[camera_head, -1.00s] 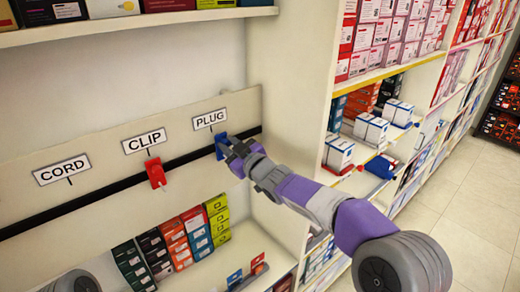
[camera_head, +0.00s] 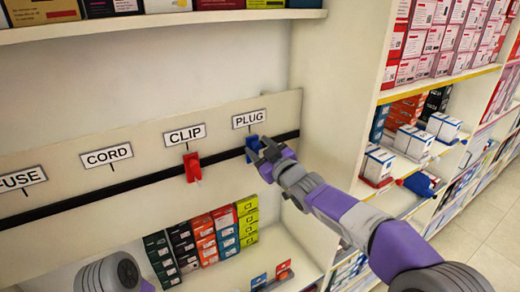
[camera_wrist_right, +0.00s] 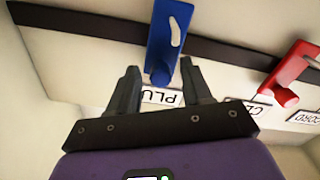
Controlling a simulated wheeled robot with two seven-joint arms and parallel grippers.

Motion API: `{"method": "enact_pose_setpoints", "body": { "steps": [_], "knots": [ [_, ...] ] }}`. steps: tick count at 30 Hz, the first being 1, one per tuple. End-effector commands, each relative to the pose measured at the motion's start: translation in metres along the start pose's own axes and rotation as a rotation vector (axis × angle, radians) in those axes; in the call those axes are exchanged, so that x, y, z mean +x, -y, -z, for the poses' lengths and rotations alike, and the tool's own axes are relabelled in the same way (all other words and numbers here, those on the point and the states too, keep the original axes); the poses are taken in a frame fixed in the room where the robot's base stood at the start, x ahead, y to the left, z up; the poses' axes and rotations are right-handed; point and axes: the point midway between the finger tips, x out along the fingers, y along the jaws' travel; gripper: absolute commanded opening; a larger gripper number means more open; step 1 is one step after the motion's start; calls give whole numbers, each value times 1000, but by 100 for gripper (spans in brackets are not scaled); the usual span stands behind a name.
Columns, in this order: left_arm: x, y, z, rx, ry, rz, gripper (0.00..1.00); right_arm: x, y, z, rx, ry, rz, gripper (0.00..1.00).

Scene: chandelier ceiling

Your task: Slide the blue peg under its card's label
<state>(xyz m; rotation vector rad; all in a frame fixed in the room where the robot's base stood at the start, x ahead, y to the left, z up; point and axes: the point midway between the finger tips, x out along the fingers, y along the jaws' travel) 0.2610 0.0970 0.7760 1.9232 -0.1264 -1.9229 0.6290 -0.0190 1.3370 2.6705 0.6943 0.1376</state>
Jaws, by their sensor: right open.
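The blue peg (camera_head: 250,148) sits on the black rail (camera_head: 130,184) below the PLUG label (camera_head: 248,119). My right gripper (camera_head: 263,157) is at the peg. In the right wrist view the open fingers (camera_wrist_right: 160,84) point at the blue peg (camera_wrist_right: 163,40), its round knob between the fingertips; no grip shows. The red peg (camera_head: 192,167) is on the rail under the CLIP label (camera_head: 184,134). The CORD label (camera_head: 107,157) and the partly cut-off FUSE label (camera_head: 20,180) have no peg visible below them. My left gripper is out of view.
A small blue card (camera_head: 258,280) and red card (camera_head: 283,268) stand on the lower shelf, their print too small to read. Coloured boxes (camera_head: 205,238) are stacked behind them. A side panel (camera_head: 335,100) borders the rail's right end. The rail left of the red peg is clear.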

Motion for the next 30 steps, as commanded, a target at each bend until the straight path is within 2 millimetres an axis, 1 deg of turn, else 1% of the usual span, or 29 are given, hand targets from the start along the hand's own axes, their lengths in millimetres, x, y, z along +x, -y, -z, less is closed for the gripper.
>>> {"method": "enact_pose_setpoints", "body": {
  "steps": [5, 12, 16, 21, 30],
  "knots": [
    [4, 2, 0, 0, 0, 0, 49, -16, -1, 0, 1, -1, -2, 49],
    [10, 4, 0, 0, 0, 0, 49, -54, 0, -1, 0, -1, -2, 49],
    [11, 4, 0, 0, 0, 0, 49, -67, 0, 0, 1, -1, 0, 49],
    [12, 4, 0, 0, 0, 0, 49, -75, 1, 0, 0, 0, 1, 49],
    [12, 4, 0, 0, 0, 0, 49, -75, 0, 0, 0, 0, 1, 49]
  ]
}}
